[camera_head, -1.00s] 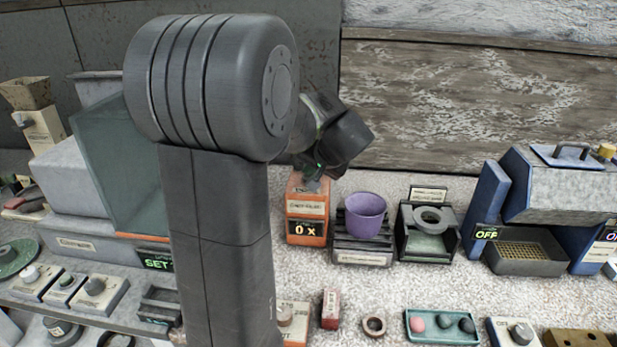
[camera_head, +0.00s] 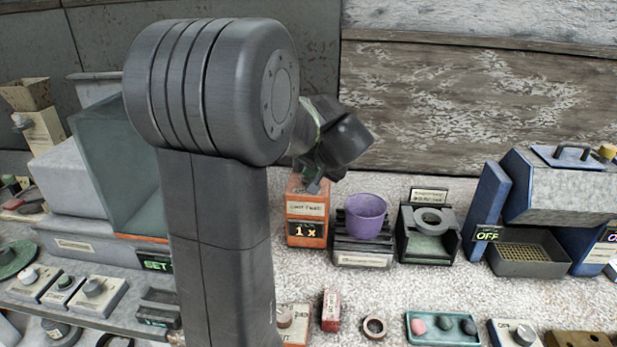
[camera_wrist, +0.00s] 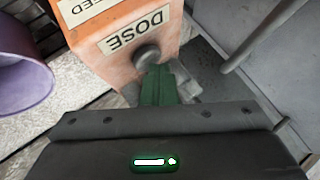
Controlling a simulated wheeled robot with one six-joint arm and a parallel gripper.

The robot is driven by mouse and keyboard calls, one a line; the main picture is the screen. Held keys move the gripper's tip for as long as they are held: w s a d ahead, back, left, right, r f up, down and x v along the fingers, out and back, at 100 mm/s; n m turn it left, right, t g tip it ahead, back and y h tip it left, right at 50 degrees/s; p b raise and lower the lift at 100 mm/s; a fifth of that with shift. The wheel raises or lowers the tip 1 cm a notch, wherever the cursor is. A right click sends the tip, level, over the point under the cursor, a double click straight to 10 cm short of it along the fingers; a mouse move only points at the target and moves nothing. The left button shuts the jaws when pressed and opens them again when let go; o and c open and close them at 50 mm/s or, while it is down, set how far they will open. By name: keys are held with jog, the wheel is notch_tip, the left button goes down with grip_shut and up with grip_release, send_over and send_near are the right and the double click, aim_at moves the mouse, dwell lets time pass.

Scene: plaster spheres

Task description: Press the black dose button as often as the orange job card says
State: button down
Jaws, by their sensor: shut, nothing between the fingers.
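The orange dispenser box (camera_head: 306,210) stands at the back of the counter, its front display reading "1 x". In the wrist view the orange box (camera_wrist: 165,25) carries a label "DOSE", with the round dark dose button (camera_wrist: 147,55) beside it. My gripper (camera_wrist: 158,72) is shut and empty, its green fingertips right at the button's edge; I cannot tell whether they touch or press it. In the head view my gripper (camera_head: 316,184) is at the top of the box and hides the button. An orange-edged card (camera_head: 294,322) lies in front, partly behind my arm, its writing unreadable.
A purple cup (camera_head: 365,216) stands on a dark stand just right of the box. A black holder with a grey ring (camera_head: 432,221) is further right. A teal tray (camera_head: 442,328) with small balls lies in front. My arm covers the counter's centre left.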

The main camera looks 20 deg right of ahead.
jog(key=shift+r+p, duration=0.4)
jog(key=shift+r, duration=0.45)
jog(key=shift+r, duration=0.1)
jog(key=shift+r+p, duration=1.55)
jog(key=shift+r, duration=0.85)
dwell(0.4)
notch_tip(320, 180, up, 4)
jog(key=p, duration=0.2)
jog(key=shift+f+p, duration=0.1)
jog(key=shift+p, duration=0.2)
jog(key=shift+f, duration=0.1)
notch_tip(320, 180, down, 9)
jog(key=b, duration=0.6)
jog(key=shift+r, duration=0.2)
jog(key=shift+f+b, duration=0.1)
jog(key=shift+b, duration=0.25)
dwell(1.3)
